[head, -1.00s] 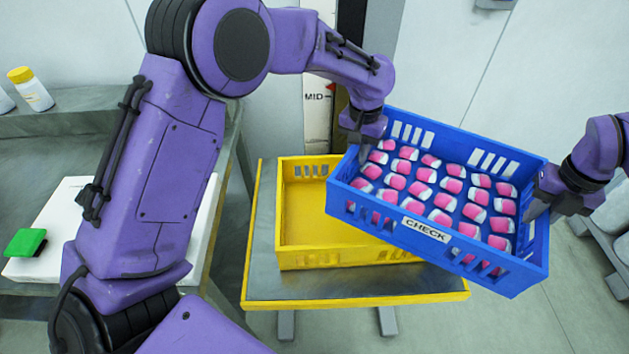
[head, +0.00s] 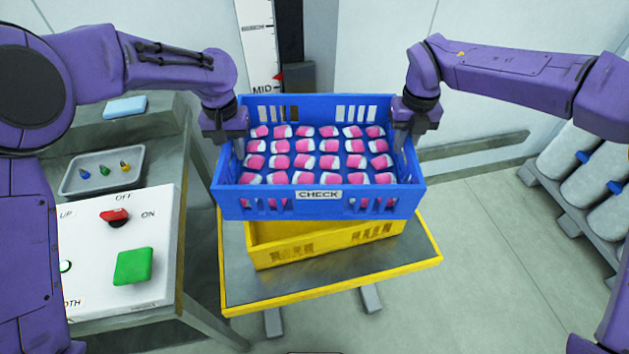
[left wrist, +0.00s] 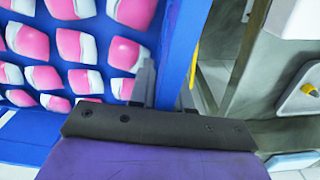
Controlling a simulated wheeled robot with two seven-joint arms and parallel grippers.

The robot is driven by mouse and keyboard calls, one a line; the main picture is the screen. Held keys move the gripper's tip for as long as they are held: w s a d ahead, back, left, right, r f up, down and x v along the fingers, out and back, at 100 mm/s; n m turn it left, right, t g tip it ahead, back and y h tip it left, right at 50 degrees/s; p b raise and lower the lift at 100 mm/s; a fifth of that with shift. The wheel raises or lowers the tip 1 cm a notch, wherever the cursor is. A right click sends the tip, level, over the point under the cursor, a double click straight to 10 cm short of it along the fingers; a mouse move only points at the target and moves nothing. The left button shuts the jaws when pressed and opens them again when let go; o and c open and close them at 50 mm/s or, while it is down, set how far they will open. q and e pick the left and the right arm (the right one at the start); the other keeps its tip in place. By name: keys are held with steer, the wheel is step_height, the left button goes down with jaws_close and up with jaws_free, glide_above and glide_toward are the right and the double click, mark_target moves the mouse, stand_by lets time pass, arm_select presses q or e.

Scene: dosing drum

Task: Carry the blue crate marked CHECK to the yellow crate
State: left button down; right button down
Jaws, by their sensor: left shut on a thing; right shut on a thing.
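The blue crate (head: 234,206) marked CHECK is full of pink-and-white pieces in rows. In the head view it hangs level above the yellow crate (head: 330,245) and hides most of it. The yellow crate sits on a low stand with a grey top and yellow edge (head: 400,270). My left gripper (head: 233,142) is shut on the blue crate's left wall. That wall also shows between its fingers in the left wrist view (left wrist: 178,60). My right gripper (head: 406,140) is shut on the crate's right wall.
At left a bench carries a white control panel (head: 150,205) with a red switch (head: 115,217) and a green button (head: 133,266). A grey tray (head: 100,172) with small items lies behind it.

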mark_target(237, 163)
arm_select(q)
steer(key=shift+a, duration=0.15)
arm_select(e)
steer(key=shift+r, duration=0.1)
